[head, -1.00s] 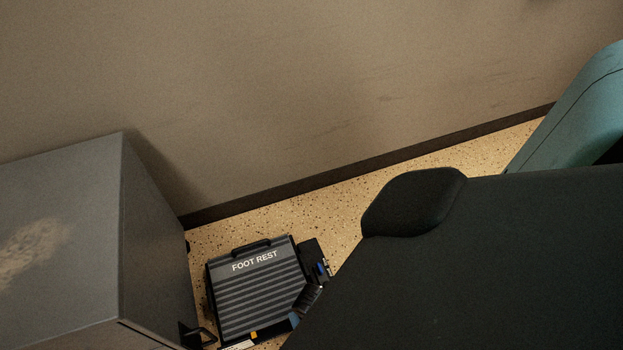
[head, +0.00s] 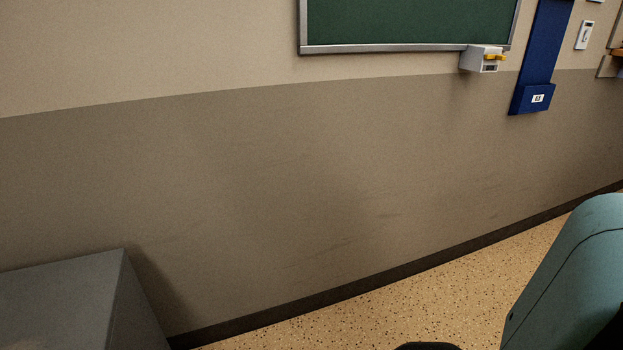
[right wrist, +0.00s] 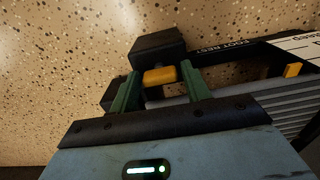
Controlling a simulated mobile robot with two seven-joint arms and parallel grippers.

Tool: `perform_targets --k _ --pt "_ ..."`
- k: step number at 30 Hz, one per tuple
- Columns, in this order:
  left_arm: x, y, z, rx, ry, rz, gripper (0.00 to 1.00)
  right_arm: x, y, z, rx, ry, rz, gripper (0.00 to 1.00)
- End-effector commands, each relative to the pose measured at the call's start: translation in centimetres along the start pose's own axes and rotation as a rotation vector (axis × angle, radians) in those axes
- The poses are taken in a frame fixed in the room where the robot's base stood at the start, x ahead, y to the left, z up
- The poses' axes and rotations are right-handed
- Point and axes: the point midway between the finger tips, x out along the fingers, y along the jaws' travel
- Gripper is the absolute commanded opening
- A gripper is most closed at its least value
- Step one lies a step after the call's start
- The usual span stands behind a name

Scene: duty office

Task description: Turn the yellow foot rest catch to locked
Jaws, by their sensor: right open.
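In the right wrist view, my right gripper (right wrist: 159,80) has its two green fingers open, one on each side of a yellow piece (right wrist: 160,76) that looks like the catch. The catch sits against a black block (right wrist: 158,46) beside the dark ribbed foot rest (right wrist: 262,103). No lock mark can be read. The foot rest and my left gripper are not in the head view now.
A second yellow tab (right wrist: 292,70) and a white label (right wrist: 299,44) are on the foot rest. Speckled floor (right wrist: 60,70) is clear at left.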

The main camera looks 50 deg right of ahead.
Motion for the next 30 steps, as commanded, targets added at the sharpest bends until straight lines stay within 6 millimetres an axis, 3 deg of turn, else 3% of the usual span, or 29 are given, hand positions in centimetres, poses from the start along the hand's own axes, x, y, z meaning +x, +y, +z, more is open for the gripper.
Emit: perform_targets --k 5,18,30 --pt "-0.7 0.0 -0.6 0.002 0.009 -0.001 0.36 -1.2 0.0 -0.1 0.000 0.003 -0.001 0.47" --pt "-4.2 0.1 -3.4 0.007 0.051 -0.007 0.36 -7.1 -0.1 -0.1 0.000 0.002 -0.001 0.47" --pt "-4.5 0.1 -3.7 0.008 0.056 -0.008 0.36 -7.8 0.0 0.0 0.000 -0.001 0.000 0.47"
